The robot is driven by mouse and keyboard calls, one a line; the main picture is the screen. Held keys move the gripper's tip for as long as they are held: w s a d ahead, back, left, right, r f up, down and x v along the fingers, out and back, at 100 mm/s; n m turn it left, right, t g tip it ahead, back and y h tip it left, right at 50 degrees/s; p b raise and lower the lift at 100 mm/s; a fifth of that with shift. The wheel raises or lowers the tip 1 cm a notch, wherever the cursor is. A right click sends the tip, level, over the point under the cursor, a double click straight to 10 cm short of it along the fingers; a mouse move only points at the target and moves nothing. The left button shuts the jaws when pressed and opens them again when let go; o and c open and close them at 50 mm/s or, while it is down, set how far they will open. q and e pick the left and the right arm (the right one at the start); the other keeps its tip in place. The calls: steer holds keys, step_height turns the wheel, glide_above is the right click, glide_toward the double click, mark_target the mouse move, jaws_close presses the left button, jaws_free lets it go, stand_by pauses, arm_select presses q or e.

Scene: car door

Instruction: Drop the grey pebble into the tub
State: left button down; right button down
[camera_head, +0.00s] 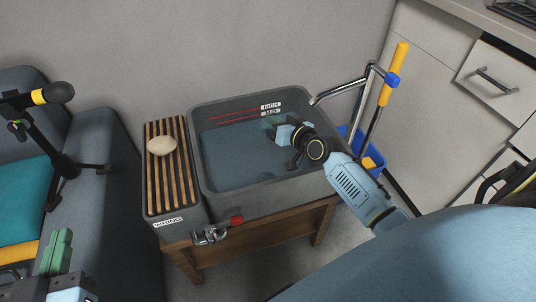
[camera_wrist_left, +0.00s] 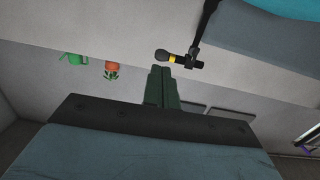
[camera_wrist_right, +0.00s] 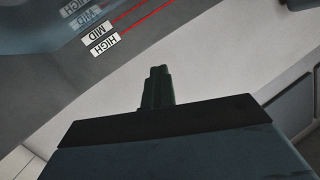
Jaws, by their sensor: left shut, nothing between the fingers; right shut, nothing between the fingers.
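A pale, rounded pebble (camera_head: 161,146) rests on the slatted wooden rack (camera_head: 172,191) along the left side of the tub in the head view. The grey tub (camera_head: 262,198) holds bluish water and has red level lines marked HIGH and MID on its back wall. My right gripper (camera_head: 271,120) is shut and empty over the back right part of the tub; its fingers also show in the right wrist view (camera_wrist_right: 156,88). My left gripper (camera_head: 57,252) is shut and empty at the lower left, well apart from the pebble; its fingers show in the left wrist view (camera_wrist_left: 161,88).
A metal spout (camera_head: 340,89) reaches over the tub's back right corner. A red-handled tap (camera_head: 237,220) sits at the front. A blue bucket (camera_head: 368,152) stands to the right. A sofa (camera_head: 112,165) and a black stand (camera_head: 62,162) are at the left.

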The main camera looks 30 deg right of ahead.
arm_select(q)
steer(key=shift+d+r+t+h+b, duration=0.2)
steer(key=shift+r+t, duration=0.3)
steer(key=shift+r, duration=0.3)
steer(key=shift+d+r+t+h+b, duration=0.1)
steer(key=shift+r+t+h, duration=0.1)
steer(key=shift+r+t, duration=0.45)
arm_select(e)
steer(key=shift+f, duration=0.4)
arm_select(q)
steer(key=shift+r, duration=0.15)
arm_select(e)
steer(key=c, duration=1.7)
jaws_free()
